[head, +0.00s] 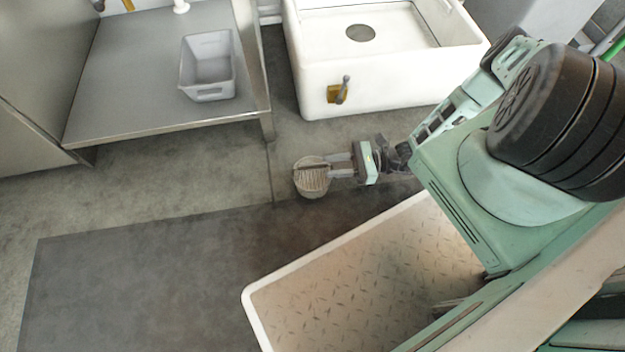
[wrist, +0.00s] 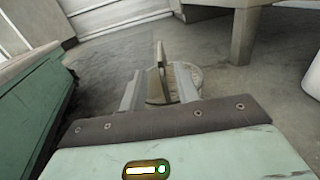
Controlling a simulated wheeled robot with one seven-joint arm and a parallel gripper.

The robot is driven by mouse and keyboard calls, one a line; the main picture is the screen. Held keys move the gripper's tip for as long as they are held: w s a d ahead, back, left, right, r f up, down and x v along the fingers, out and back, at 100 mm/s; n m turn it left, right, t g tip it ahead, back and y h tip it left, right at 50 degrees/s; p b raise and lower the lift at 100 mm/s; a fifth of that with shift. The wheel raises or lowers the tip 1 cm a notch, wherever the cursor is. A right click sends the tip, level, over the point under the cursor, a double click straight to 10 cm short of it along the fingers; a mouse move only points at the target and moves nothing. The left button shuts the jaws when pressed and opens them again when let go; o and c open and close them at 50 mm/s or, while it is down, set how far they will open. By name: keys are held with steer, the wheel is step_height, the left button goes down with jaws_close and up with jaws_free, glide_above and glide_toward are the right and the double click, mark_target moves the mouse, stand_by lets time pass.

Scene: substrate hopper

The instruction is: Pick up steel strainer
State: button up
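The steel strainer (head: 312,180) is a round, pale metal basket with a raised bar across its top. It is at the tips of my gripper (head: 341,167), in the middle of the head view, over the floor between the sink and my base. In the wrist view the strainer (wrist: 187,80) shows behind the fingers, partly hidden.
A white sink (head: 375,92) with a round drain and a tap-like lever stands at the top. A steel table (head: 130,95) at upper left carries a grey bin (head: 207,92). A dark mat (head: 140,285) covers the lower-left floor, which is clear.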

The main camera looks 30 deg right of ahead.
mark_target(312, 168)
steer(key=b+x, duration=0.3)
steer(key=x, duration=0.2)
steer(key=shift+w+a, duration=0.1)
steer(key=shift+w, duration=0.15)
steer(key=shift+w+a+r, duration=0.1)
steer(key=shift+w+a, duration=0.05)
steer(key=shift+a, duration=0.2)
jaws_close()
